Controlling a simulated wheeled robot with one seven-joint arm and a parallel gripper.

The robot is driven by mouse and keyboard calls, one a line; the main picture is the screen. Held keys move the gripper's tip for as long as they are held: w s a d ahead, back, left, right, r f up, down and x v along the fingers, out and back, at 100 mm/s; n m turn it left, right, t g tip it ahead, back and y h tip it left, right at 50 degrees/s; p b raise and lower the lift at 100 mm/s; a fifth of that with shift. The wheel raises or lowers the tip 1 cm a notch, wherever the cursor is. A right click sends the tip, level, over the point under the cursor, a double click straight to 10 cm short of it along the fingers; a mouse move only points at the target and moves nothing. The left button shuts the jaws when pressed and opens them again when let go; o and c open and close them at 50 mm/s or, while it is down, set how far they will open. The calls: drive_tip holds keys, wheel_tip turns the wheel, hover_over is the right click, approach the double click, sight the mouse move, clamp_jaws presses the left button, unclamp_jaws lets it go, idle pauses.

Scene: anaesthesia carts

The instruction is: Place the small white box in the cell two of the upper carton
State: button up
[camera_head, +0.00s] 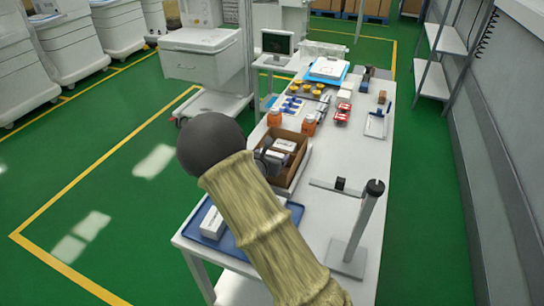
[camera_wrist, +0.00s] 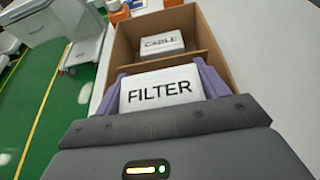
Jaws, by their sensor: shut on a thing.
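My gripper (camera_wrist: 162,82) has purple fingers shut on the small white box (camera_wrist: 160,91), which is lettered FILTER. The box is at the near part of an open brown carton (camera_wrist: 228,58); whether it rests on the carton's floor cannot be told. A divider (camera_wrist: 200,60) separates it from another white box (camera_wrist: 162,43), lettered CABLE, in the far cell. In the head view the carton (camera_head: 299,167) stands on the white table, and the CABLE box (camera_head: 285,145) shows in it. My arm hides much of the gripper and the carton's near part there.
A blue tray (camera_head: 229,243) with a white box (camera_head: 213,222) lies at the table's near left. A dark-topped post on a stand (camera_head: 346,256) rises at the near right. Orange bottles (camera_head: 308,125) stand behind the carton.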

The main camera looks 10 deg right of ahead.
drive_tip(key=shift+f, duration=0.1)
drive_tip(key=o, duration=1)
drive_tip(key=shift+a+r+p, duration=0.1)
drive_tip(key=shift+r+p, duration=0.75)
drive_tip(key=shift+p, duration=0.05)
drive_tip(key=v, duration=1.1)
drive_tip(key=shift+s+a+b, duration=0.2)
drive_tip(key=shift+s+b, duration=0.1)
drive_tip(key=shift+b, duration=0.05)
drive_tip(key=shift+s+f, duration=0.1)
